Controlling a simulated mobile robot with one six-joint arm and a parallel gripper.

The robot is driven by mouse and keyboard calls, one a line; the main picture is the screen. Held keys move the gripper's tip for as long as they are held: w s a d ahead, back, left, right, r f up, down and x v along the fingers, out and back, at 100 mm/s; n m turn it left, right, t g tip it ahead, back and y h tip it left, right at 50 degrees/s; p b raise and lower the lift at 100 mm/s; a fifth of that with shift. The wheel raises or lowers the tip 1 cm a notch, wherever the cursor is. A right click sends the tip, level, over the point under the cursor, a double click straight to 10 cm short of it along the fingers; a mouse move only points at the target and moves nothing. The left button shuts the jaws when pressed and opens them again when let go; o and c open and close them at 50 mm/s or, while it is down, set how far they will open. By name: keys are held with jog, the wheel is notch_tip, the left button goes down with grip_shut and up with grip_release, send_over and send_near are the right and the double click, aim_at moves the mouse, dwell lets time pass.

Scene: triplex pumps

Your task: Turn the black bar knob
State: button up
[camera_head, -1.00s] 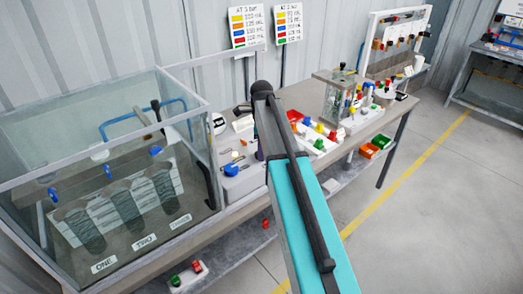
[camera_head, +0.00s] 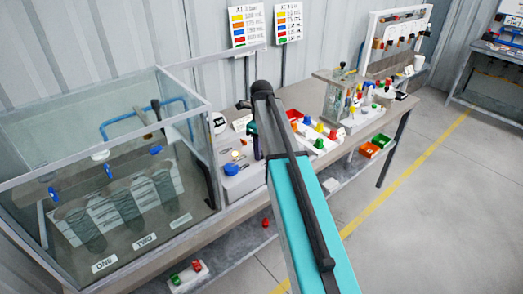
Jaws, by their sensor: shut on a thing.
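A grey-white control box (camera_head: 240,182) stands on the bench just right of the glass tank, with a blue round knob (camera_head: 231,169) on its front. My gripper (camera_head: 258,156) is small and dark at the right end of this box, partly hidden behind my teal and black arm. It is shut, pointing down at the box. The black bar knob is not clearly visible; my gripper and arm cover the spot where it is held.
The glass tank (camera_head: 40,123) fills the left, with blue taps (camera_head: 157,150). The floor at right is clear.

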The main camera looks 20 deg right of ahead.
jog(key=o, duration=1.1)
jog(key=shift+c, duration=0.2)
jog(key=shift+r, duration=0.1)
notch_tip(320, 180, up, 14)
jog(key=b, duration=0.3)
jog(key=shift+f, duration=0.2)
dwell(0.3)
